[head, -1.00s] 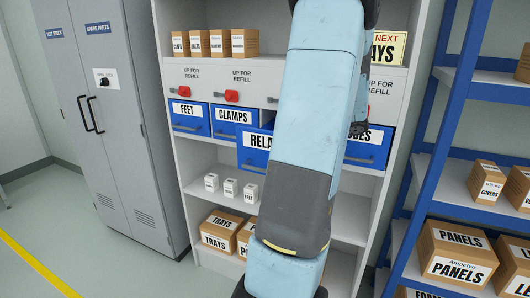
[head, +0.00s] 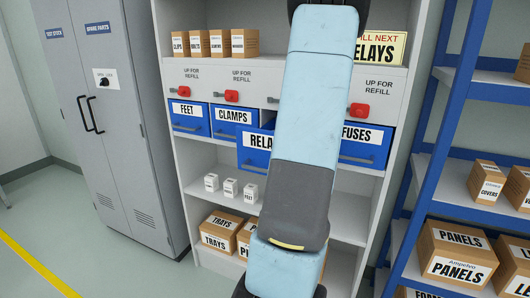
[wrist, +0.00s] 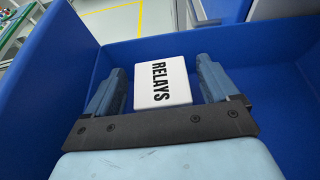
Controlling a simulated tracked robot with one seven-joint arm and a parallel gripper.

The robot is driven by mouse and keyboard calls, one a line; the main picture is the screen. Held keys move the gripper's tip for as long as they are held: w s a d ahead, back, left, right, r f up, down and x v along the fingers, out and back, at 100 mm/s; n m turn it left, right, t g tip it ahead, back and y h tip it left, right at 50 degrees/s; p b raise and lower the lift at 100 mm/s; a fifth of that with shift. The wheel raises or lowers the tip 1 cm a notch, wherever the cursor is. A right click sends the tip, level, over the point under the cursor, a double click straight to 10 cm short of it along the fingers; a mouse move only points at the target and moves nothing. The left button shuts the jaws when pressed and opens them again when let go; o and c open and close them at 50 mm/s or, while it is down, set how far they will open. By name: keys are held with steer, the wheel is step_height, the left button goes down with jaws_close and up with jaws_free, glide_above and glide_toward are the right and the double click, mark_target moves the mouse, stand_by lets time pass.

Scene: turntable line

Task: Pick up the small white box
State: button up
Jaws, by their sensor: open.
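A small white box (wrist: 163,82) with a RELAYS label lies inside a blue bin (wrist: 285,85) in the wrist view. My gripper (wrist: 161,70) is open, with one finger on each side of the box. I cannot tell whether the fingers touch it. In the head view the blue RELAYS bin (head: 254,158) sticks out of its row, partly behind my arm. My gripper and the box in the bin are hidden there. Three other small white boxes (head: 230,187) stand on the shelf below the bins.
Blue bins labelled FEET (head: 187,122), CLAMPS (head: 234,132) and FUSES (head: 362,155) sit in the same row. Red handles (head: 232,95) are above them. A blue rack (head: 440,125) with cartons stands at right, a grey locker (head: 125,130) at left.

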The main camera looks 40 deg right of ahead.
steer(key=c, duration=1.2)
steer(key=shift+o, duration=0.2)
steer(key=shift+r, duration=0.1)
